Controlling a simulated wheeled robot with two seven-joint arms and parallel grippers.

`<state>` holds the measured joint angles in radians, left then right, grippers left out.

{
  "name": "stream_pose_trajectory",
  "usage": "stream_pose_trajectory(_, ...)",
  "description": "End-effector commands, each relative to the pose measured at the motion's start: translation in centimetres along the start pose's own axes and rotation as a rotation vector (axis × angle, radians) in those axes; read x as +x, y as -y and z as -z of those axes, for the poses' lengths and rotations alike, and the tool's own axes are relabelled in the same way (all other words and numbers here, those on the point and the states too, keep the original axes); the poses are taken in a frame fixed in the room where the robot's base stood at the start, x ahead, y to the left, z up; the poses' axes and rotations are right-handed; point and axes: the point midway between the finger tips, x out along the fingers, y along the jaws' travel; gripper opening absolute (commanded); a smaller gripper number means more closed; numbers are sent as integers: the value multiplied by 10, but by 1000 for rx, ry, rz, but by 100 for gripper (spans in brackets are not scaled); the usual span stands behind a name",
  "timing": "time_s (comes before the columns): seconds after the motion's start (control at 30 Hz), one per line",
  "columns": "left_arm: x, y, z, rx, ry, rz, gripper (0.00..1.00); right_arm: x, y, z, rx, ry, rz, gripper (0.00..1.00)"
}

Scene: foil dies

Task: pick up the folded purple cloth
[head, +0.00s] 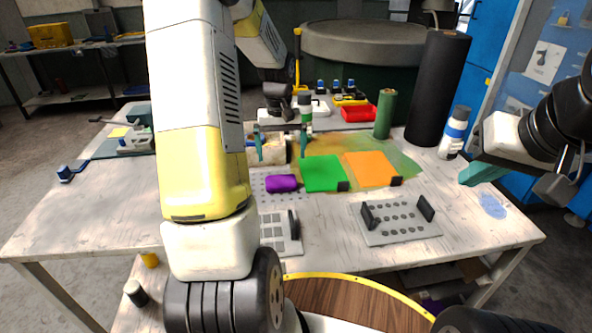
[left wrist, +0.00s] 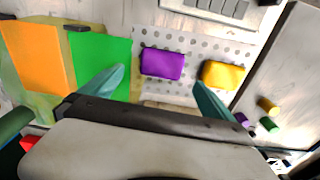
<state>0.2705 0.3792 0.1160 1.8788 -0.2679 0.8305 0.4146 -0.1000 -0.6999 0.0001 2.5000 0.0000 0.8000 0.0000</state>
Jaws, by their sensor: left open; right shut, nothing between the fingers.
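The folded purple cloth (head: 281,183) lies on a pale perforated plate on the table, just left of a flat green sheet (head: 323,174). In the left wrist view the purple cloth (left wrist: 162,63) lies beyond the fingertips, between their lines, untouched. My left gripper (head: 281,150) is open and empty, above and behind the cloth in the head view; its teal fingers also show in the left wrist view (left wrist: 156,92). My right gripper (head: 482,173) is shut and empty at the table's right side, far from the cloth.
A folded yellow cloth (left wrist: 222,75) lies beside the purple one. An orange sheet (head: 370,168) lies beside the green. A green roll (head: 385,114), a tall black roll (head: 437,90) and a white bottle (head: 454,133) stand behind. A perforated plate with black uprights (head: 395,222) lies in front.

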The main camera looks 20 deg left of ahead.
Motion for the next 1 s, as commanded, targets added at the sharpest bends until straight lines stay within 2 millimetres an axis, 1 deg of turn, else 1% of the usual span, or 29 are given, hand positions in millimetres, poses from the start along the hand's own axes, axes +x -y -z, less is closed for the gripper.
stream_pose_trajectory(0.03,13,2,5,-13,17,5,100,0,0,0,0,0,0,0)
stream_pose_trajectory(0.1,26,5,10,-28,32,11,100,0,0,0,0,0,0,0)
stream_pose_trajectory(0.2,37,7,14,-41,43,15,100,0,0,0,0,0,0,0)
stream_pose_trajectory(0.47,66,8,12,-45,46,16,100,0,0,0,0,0,0,0)
stream_pose_trajectory(0.7,100,7,7,-43,47,16,100,0,0,0,0,0,0,0)
stream_pose_trajectory(0.83,112,7,7,-44,45,16,100,0,0,0,0,0,0,0)
stream_pose_trajectory(1.0,114,7,8,-44,42,15,100,0,0,0,0,0,0,0)
